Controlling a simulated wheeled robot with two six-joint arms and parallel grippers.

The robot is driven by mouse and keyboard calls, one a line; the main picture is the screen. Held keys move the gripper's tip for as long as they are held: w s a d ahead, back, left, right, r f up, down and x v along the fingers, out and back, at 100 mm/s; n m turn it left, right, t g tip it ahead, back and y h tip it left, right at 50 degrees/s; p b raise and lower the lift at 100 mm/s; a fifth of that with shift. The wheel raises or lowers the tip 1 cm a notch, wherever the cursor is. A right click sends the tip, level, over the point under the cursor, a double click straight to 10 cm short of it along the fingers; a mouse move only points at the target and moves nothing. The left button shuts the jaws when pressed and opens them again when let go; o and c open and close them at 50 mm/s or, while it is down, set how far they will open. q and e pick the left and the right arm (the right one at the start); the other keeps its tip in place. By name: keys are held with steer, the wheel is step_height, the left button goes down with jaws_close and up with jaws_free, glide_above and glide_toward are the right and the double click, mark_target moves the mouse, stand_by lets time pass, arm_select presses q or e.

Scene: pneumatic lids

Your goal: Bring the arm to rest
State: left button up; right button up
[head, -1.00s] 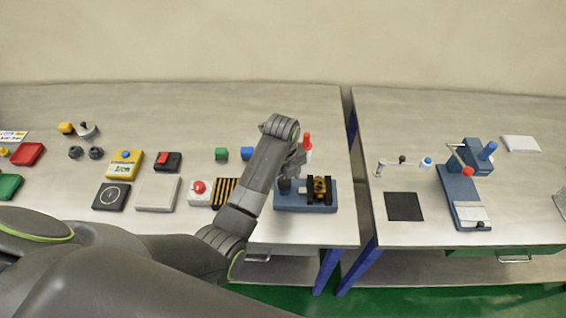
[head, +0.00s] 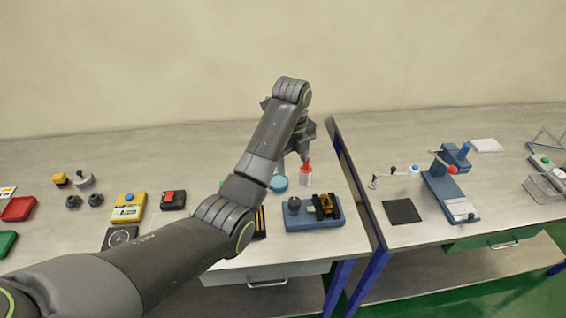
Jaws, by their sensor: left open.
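My left arm reaches in from the lower left across the bench. Its gripper (head: 302,154) is raised over the back right part of the left bench, near a red-topped bottle (head: 306,174). The fingers are small and partly hidden by the wrist; they are open and I see nothing between them. I cannot tell how far above the bottle they are. My right gripper is not in view.
A blue fixture (head: 296,221) with a brass-coloured part (head: 326,205) stands near the left bench's front edge. A blue round piece (head: 278,184) is beside my forearm. A gap separates the right bench, which carries a blue press (head: 436,185) and a black mat (head: 402,211).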

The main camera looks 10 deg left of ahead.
arm_select(q)
steer(key=s+a+f+n+t, duration=0.2)
steer(key=s+a+f+n, duration=1.2)
steer(key=s+f, duration=0.2)
steer(key=s+a+r+n+y, duration=0.1)
steer(key=s+a+n, duration=0.25)
steer(key=s, duration=0.45)
steer(key=s+a+r+n+t, duration=0.1)
steer(key=s+a+n, duration=0.1)
steer(key=s+n, duration=0.4)
steer(key=s+a+r+n+y, duration=0.1)
steer(key=s+a+n, duration=0.15)
steer(key=s, duration=0.65)
step_height(320, 180, down, 34)
steer(key=a+g+b, duration=0.1)
steer(key=b, duration=0.7)
steer(key=s+f+b, duration=0.3)
steer(key=s+f, duration=0.4)
steer(key=f, duration=0.3)
steer(key=s+d+f+g+b, duration=0.1)
steer(key=s+f+b, duration=0.2)
steer(key=s+f, duration=0.5)
step_height(320, 180, down, 3)
steer(key=shift+s+r+n+h, duration=0.2)
steer(key=shift+n+h, duration=0.1)
steer(key=shift+n, duration=0.1)
